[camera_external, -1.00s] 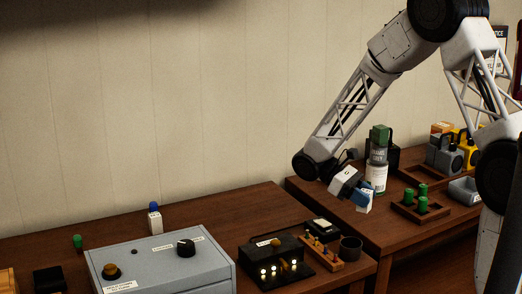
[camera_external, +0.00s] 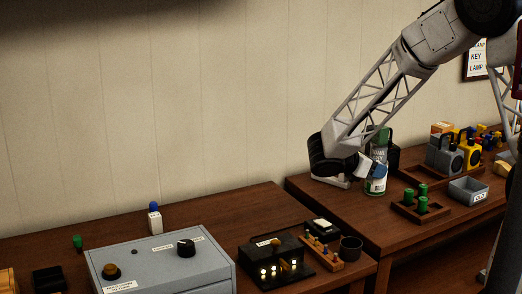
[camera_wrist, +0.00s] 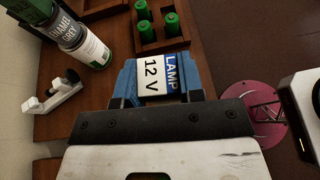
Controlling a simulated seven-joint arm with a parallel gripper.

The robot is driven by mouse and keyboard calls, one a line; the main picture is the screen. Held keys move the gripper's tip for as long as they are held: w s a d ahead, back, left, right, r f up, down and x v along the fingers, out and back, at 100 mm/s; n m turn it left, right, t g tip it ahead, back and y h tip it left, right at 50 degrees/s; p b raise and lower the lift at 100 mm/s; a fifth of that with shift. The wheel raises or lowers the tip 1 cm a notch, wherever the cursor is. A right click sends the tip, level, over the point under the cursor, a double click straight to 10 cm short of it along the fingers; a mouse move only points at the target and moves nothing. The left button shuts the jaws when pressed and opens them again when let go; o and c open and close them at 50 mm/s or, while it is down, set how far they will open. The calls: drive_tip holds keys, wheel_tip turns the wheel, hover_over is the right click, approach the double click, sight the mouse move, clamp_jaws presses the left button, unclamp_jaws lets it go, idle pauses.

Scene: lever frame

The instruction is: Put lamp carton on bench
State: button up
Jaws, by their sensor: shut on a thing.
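The lamp carton (camera_wrist: 152,76) is a small box with a white and blue face marked "LAMP 12 V". In the wrist view it sits between the two blue fingers of my gripper (camera_wrist: 158,86), which is shut on it. In the external view my gripper (camera_external: 372,169) is over the left part of the right wooden bench (camera_external: 408,230), in front of the stacked cans; the carton is hard to make out there. The left wooden bench (camera_external: 262,208) stands apart from my gripper. Whether the carton touches a surface cannot be told.
The paint cans (camera_wrist: 90,50) stand close to my gripper. A white bracket (camera_wrist: 50,97) lies left of it. A tray with green cylinders (camera_external: 420,208) and a grey bin (camera_external: 468,190) are to the right. The left bench carries a grey control box (camera_external: 160,262) and a black lamp unit (camera_external: 272,258).

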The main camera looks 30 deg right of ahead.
drive_tip(key=shift+w+r+n+t, duration=0.25)
drive_tip(key=shift+r+n+t, duration=0.15)
drive_tip(key=shift+t, duration=0.1)
drive_tip(key=shift+f, duration=0.25)
wheel_tip(320, 180, down, 10)
drive_tip(key=shift+w+f, duration=0.1)
drive_tip(key=shift+f, duration=0.15)
idle(0.3)
drive_tip(key=w, duration=0.5)
drive_tip(key=w+d+f, duration=0.1)
drive_tip(key=w, duration=0.4)
drive_tip(key=w+d, duration=0.1)
drive_tip(key=w, duration=0.5)
drive_tip(key=shift+d+f, duration=0.2)
drive_tip(key=shift+f, duration=0.05)
drive_tip(key=shift+s, duration=0.1)
drive_tip(key=shift+f, duration=1.75)
drive_tip(key=shift+f, duration=0.1)
